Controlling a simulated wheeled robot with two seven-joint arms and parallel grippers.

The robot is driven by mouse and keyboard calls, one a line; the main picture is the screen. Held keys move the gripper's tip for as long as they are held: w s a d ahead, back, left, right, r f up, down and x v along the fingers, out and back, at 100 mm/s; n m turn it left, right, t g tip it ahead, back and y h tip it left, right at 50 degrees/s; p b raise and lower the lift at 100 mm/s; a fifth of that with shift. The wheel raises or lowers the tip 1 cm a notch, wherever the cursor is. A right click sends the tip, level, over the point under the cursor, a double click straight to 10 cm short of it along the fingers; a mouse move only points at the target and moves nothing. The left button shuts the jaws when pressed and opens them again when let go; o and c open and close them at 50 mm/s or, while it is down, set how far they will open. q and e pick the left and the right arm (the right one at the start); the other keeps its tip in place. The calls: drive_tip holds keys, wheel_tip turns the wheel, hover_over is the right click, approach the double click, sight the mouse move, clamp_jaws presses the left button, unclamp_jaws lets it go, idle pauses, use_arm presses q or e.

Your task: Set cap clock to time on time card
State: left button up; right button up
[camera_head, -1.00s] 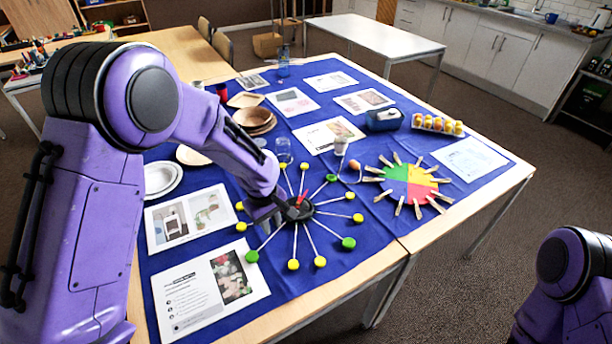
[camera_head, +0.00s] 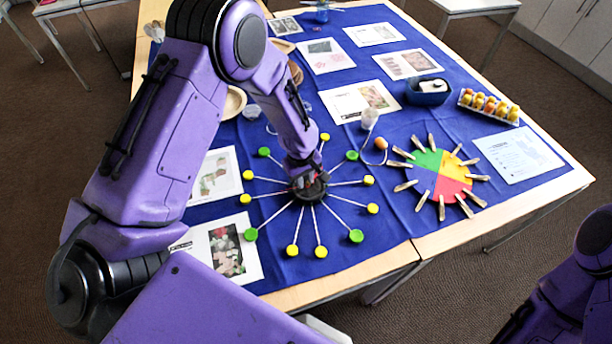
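The cap clock (camera_head: 319,217) lies on the blue cloth: white sticks spread from a dark hub, with yellow and green caps at their ends. My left gripper (camera_head: 308,184) is low over the hub. Its fingers and the hub merge, so I cannot tell whether it is open or touching. A small bit of red shows at the hub; the clock hands are otherwise hidden. Several printed cards lie around, including a white one with faint print (camera_head: 517,153) at the right. No time is legible on any, so I cannot tell which is the time card. My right gripper is out of view.
A colored disc with wooden pegs (camera_head: 440,173) lies right of the clock. Behind it are a brown ball (camera_head: 381,143), a white cup (camera_head: 370,118), a dark blue box (camera_head: 428,92) and a tray of yellow-red balls (camera_head: 489,106). The table's front edge is close to the clock.

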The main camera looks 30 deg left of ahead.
sight(307, 182)
use_arm(q)
drive_tip(key=shift+w+f, duration=0.15)
drive_tip(key=shift+f, duration=0.35)
drive_tip(key=shift+w+f, duration=1)
drive_tip(key=shift+w, duration=0.15)
drive_tip(key=shift+s+r, duration=0.2)
drive_tip(key=shift+s, duration=0.15)
clamp_jaws()
drive_tip(key=shift+w, duration=0.25)
drive_tip(key=shift+s+m, duration=0.1)
drive_tip(key=shift+m, duration=0.7)
drive_tip(key=m, duration=0.4)
drive_tip(key=shift+g+p, duration=0.3)
drive_tip(key=shift+p, duration=0.05)
drive_tip(key=m, duration=0.6)
drive_tip(key=shift+m, duration=0.4)
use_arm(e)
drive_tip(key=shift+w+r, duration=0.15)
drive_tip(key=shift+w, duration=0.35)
use_arm(q)
drive_tip(key=shift+m, duration=0.3)
